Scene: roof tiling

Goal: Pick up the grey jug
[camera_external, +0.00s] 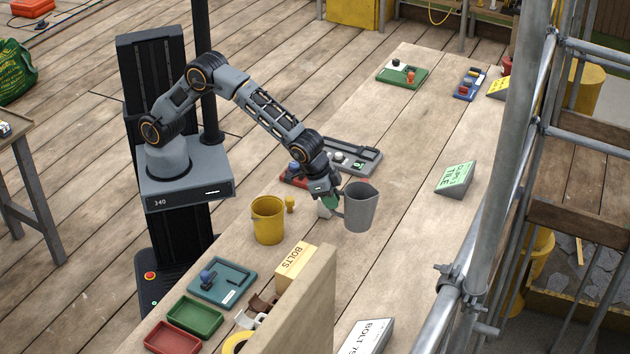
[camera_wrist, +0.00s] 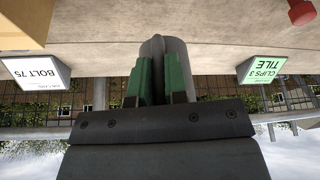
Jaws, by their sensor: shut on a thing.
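The grey jug (camera_external: 361,208) is at the middle of the long wooden bench in the external view, upright, to the right of my gripper (camera_external: 334,199). My gripper has green fingers and is shut on the jug at its left side, where the handle is; the exact contact is partly hidden. In the wrist view the grey jug (camera_wrist: 163,47) shows between and beyond the two green fingers of my gripper (camera_wrist: 158,80). I cannot tell whether the jug's base touches the bench.
A yellow bucket (camera_external: 268,220) and a small yellow object (camera_external: 290,203) stand left of the jug. A BOLTS box (camera_external: 296,266) and trays lie nearer the front. A green-faced clips sign (camera_external: 455,178) stands right. Scaffold poles (camera_external: 500,170) run along the right side.

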